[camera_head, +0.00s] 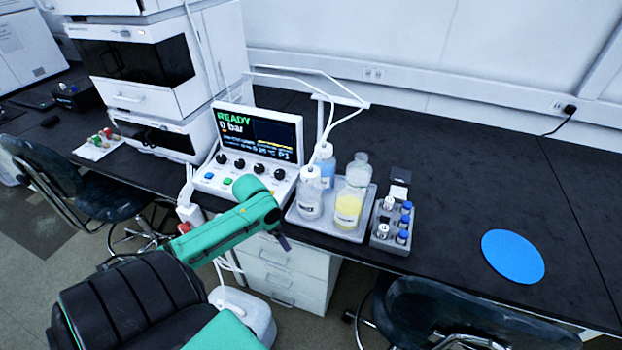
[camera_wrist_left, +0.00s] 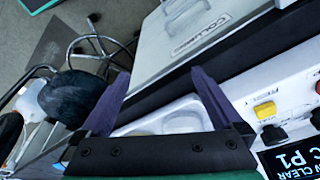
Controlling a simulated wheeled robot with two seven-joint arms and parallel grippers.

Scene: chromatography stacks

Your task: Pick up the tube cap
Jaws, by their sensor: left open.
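No single tube cap stands out. Small blue and white caps top the vials in a grey rack (camera_head: 391,238) on the bench. My left gripper (camera_head: 284,242) shows as a dark shape at the end of my green arm, in front of the control panel and near the bench's front edge. In the left wrist view its two dark fingers (camera_wrist_left: 160,77) are spread, with nothing held between them. Behind them lies a white part with a rounded recess (camera_wrist_left: 180,114); I see no cap there. My right gripper is out of view.
The control panel (camera_head: 255,140) reads READY. Right of it, a tray (camera_head: 338,232) holds several bottles with tubing. A blue disc (camera_head: 513,257) lies on open bench at right. Small coloured pieces (camera_head: 98,138) lie left of the instrument stack. Chairs stand below the bench.

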